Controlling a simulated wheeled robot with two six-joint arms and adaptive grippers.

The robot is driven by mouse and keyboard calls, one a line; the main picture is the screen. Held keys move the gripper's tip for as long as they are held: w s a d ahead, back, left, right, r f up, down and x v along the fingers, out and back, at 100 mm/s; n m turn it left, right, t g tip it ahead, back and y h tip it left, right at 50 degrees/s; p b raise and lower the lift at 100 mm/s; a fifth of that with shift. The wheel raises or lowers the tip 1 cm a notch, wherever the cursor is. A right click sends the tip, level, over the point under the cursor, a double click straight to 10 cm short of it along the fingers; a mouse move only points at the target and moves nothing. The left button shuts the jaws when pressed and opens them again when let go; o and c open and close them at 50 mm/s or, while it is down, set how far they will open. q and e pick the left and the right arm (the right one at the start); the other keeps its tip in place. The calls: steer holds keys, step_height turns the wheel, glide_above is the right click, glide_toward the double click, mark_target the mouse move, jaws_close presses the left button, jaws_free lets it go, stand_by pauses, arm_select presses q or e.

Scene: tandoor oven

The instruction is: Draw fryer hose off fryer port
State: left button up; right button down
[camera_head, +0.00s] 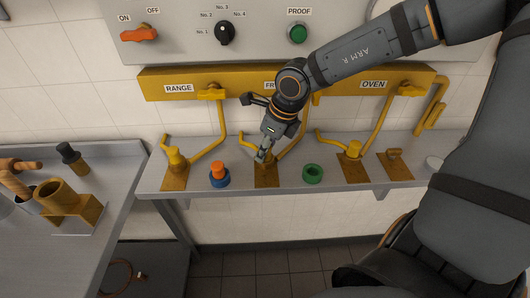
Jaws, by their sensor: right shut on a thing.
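The yellow fryer hose (298,137) runs down from the yellow rail behind the FRYER label, which my right arm partly covers. Its lower end meets the fryer port, on a brown square plate (267,182) on the shelf. My right gripper (261,158) points down over this plate and is shut on the hose's end. The fingers hide much of that end, so I cannot tell whether it is still seated on the port. My left gripper is not in view.
The range hose (209,149) and oven hose (377,128) stand either side. A blue-and-orange piece (219,175) and a green ring (313,173) sit near the plate. A control panel (265,20) is above.

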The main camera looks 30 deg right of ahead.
steer(key=shift+w+r, duration=0.1)
steer(key=shift+r, duration=0.1)
steer(key=shift+r+p, duration=0.6)
steer(key=shift+r, duration=0.2)
steer(key=shift+r+p, duration=1.85)
steer(key=shift+r, duration=1.15)
